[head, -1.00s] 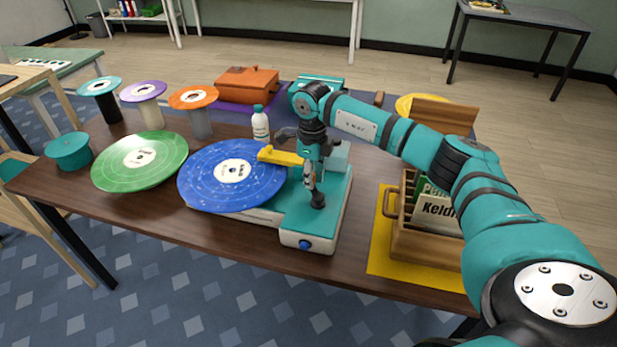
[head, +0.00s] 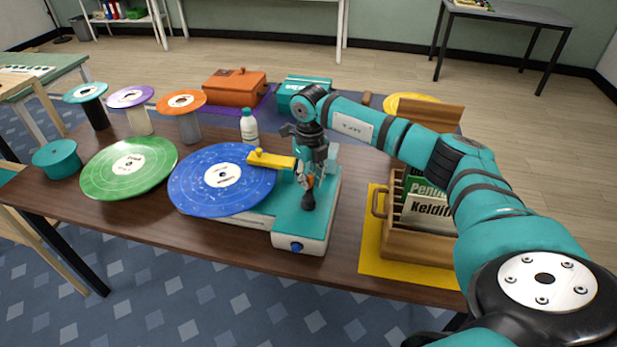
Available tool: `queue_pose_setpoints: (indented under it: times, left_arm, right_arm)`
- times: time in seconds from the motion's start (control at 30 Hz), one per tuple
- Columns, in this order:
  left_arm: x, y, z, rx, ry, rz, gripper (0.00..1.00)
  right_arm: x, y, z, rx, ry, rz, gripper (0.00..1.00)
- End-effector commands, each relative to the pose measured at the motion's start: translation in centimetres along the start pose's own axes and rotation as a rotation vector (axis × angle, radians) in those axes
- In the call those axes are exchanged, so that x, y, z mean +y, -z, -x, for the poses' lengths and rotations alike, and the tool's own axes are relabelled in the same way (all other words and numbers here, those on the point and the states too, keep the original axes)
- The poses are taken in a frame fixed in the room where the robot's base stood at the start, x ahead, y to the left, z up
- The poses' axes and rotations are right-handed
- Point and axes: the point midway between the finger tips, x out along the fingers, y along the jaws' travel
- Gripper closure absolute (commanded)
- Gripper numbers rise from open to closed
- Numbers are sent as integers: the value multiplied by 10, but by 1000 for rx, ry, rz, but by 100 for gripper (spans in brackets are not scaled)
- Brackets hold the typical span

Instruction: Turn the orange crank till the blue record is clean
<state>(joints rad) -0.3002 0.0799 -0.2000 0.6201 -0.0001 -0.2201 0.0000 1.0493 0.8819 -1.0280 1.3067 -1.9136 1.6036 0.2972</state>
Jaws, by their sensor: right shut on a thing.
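The blue record (head: 200,195) lies flat on the teal and white cleaning machine (head: 325,205). Pale specks and streaks show on its blue surface around the white label. A yellow arm (head: 270,160) reaches over the record's right edge. My right gripper (head: 309,198) points down over the teal top of the machine, right of the record. It is shut on the orange crank (head: 309,183), of which only a small orange patch shows between the dark fingers. The rest of the crank is hidden. My left gripper is out of view.
A green record (head: 110,180) and a teal spool (head: 55,160) are on the left. A white bottle (head: 249,128) stands behind the machine. A wooden record crate (head: 415,245) on a yellow mat is at right. The table's front strip is clear.

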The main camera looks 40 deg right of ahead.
Motion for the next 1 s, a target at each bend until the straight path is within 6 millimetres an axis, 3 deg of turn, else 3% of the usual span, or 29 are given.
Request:
queue_pose_setpoints:
  times: [0.37,0.4,0.57,0.83,1.0]
  left_arm:
    - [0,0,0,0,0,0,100]
    - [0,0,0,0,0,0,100]
    - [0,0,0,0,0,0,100]
    - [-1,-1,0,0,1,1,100]
    - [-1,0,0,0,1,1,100]
  right_arm:
    - [-3,-3,4,-12,3,-8,100]
    - [-3,-3,4,-12,3,-8,79]
    - [-2,-2,3,-8,2,-7,59]
    - [-1,-1,2,-4,1,-4,59]
    - [-1,-2,20,-7,0,-4,59]
